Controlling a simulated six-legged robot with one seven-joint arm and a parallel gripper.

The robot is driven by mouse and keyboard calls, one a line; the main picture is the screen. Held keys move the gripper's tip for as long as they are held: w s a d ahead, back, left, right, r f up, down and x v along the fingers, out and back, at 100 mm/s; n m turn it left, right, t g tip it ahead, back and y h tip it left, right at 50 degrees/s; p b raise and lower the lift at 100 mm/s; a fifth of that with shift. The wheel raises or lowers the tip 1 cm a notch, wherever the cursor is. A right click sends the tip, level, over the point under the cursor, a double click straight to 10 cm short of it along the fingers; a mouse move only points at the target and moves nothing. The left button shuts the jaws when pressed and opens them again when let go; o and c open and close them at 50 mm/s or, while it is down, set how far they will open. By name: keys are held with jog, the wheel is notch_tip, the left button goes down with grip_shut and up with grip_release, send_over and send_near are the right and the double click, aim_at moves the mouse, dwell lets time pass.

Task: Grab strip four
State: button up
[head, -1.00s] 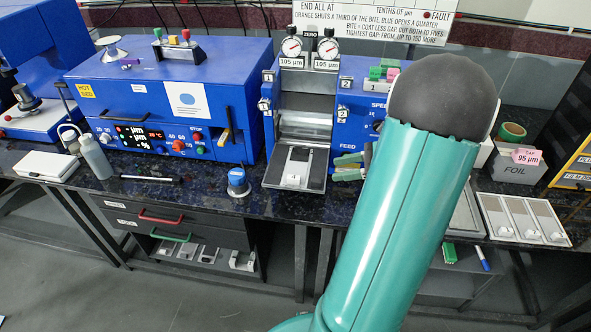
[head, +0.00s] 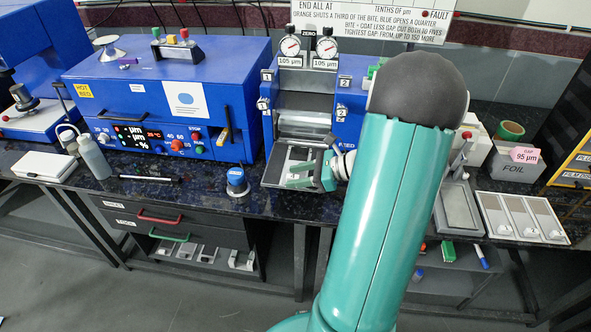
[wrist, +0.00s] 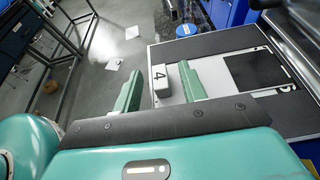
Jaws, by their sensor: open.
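Strip four lies flat on the feed tray (wrist: 228,42) in front of the blue roller machine (head: 347,124). In the wrist view it is a pale strip with a dark coated patch (wrist: 257,69) and a raised white tab marked 4 (wrist: 161,76). My gripper (wrist: 160,78) is open, its green fingers on either side of the tab. The right finger is close to the tab, with a wider gap on the left; I cannot tell whether it touches.
A blue-capped pot (head: 237,183) stands on the bench left of the tray. The blue oven (head: 165,95) is farther left. Right of my arm are a grey plate (head: 459,208) and a white tray of strips (head: 522,218). Dark bench top is clear near the pot.

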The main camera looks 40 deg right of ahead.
grip_shut()
